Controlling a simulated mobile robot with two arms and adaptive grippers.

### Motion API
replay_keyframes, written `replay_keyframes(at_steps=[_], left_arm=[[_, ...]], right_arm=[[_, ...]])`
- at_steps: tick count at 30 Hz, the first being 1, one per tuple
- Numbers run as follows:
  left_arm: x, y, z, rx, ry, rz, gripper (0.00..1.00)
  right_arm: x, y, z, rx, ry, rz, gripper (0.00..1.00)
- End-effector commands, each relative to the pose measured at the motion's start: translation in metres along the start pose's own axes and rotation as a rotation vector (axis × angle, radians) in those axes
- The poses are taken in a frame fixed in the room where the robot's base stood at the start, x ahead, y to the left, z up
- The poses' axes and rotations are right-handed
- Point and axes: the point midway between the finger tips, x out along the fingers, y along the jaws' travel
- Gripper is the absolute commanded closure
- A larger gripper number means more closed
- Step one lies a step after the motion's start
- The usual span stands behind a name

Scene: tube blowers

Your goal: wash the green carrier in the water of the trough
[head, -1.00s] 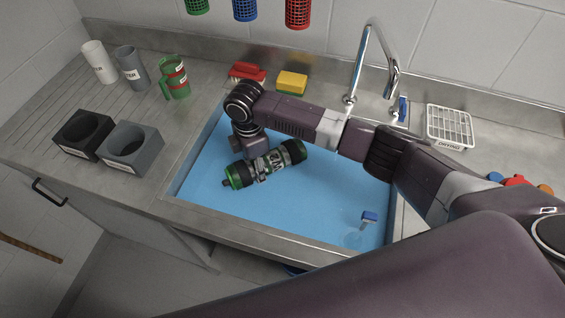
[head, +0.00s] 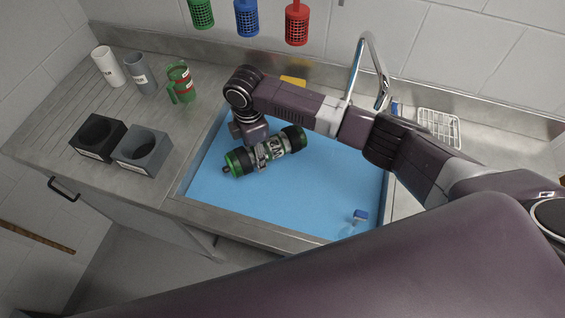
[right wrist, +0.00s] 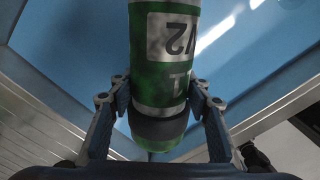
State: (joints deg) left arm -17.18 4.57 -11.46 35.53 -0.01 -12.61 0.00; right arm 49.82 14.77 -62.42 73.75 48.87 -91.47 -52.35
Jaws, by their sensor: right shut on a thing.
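The green carrier (head: 267,153) is a green cylinder with dark end bands and a white label, lying sideways over the blue water of the trough (head: 230,200). My right gripper (head: 262,158) is shut on its middle. In the right wrist view the two fingers (right wrist: 162,98) stand on either side of the carrier (right wrist: 163,70), which shows grey smudges over its green and white surface. Whether the carrier touches the water, I cannot tell. My left gripper is not in view.
Black (head: 88,152) and grey (head: 140,165) holders stand on the left counter, with white, grey and green cups (head: 181,82) behind. A faucet (head: 374,70) rises at the back, beside a white rack (head: 438,127). A small blue-topped object (head: 360,214) is in the trough's front right.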

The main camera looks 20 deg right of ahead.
Motion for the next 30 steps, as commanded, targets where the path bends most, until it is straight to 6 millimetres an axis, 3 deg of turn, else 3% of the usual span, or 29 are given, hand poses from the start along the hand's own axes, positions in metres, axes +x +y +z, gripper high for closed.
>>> replay_keyframes(at_steps=[1, 21, 30], left_arm=[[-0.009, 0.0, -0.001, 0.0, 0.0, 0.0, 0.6], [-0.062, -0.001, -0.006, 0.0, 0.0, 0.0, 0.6], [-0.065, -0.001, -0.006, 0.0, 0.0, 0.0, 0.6]], right_arm=[[-0.009, 0.0, 0.0, 0.0, 0.0, 0.001, 1.0], [-0.063, 0.0, 0.0, 0.0, 0.001, 0.001, 1.0], [-0.066, 0.0, 0.0, 0.0, 0.001, 0.001, 1.0]])
